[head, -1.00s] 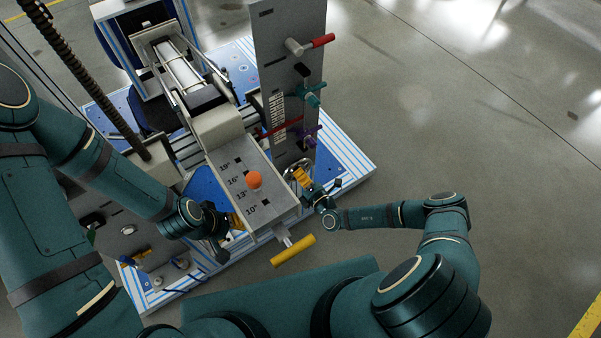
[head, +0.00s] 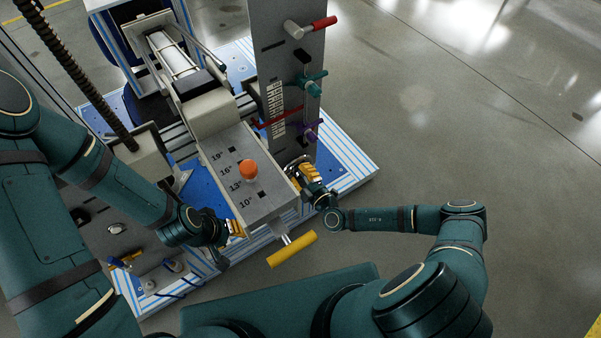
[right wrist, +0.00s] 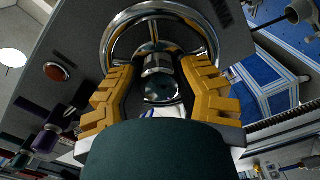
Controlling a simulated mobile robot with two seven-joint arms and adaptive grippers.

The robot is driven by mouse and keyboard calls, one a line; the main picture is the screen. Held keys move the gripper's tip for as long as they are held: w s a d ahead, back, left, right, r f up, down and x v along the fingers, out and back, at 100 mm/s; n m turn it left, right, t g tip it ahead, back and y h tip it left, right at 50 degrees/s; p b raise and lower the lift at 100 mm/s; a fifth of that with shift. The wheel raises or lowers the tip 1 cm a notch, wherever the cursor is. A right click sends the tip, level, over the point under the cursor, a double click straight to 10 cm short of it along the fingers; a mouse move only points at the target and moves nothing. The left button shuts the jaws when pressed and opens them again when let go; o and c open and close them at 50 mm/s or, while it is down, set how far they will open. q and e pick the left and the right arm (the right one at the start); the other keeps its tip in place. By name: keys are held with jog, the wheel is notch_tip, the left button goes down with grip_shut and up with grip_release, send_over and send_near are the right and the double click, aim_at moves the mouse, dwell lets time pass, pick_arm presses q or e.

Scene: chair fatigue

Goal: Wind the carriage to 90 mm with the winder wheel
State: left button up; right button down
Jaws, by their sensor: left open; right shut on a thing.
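The chrome winder wheel (head: 296,162) is on the lower part of the grey upright panel. It fills the upper middle of the right wrist view (right wrist: 150,10). My right gripper (head: 306,175) is at the wheel, its yellow fingers closed on either side of the wheel's shiny knob (right wrist: 159,66). The fingers partly hide the wheel. A scale (head: 275,104) runs up the panel, with a red pointer (head: 278,117) crossing near it; its numbers are too small to read. I cannot tell the carriage's exact reading. My left gripper (head: 234,229) is open beside the grey angle-marked box (head: 262,207).
An orange knob (head: 249,170) stands on the box, and a yellow handle (head: 292,249) sticks out from its front. Red (head: 324,22), teal (head: 312,83) and purple (head: 309,131) handles stick out from the panel. The floor to the right is clear.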

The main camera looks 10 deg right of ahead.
jog(key=shift+w+r+m+b, duration=0.15)
jog(key=shift+m+b, duration=0.3)
jog(key=shift+m, duration=0.65)
jog(key=shift+a+r, duration=0.1)
jog(key=m+b, duration=0.2)
jog(key=m, duration=0.2)
jog(key=shift+f, duration=0.2)
jog(key=m+b, duration=0.1)
jog(key=m, duration=0.1)
jog(key=shift+r+m, duration=0.15)
jog(key=shift+m, duration=0.15)
jog(key=c, duration=0.7)
grip_release()
jog(key=shift+c, duration=0.2)
jog(key=o, duration=0.4)
jog(key=shift+w, duration=0.1)
jog(key=shift+o, duration=0.2)
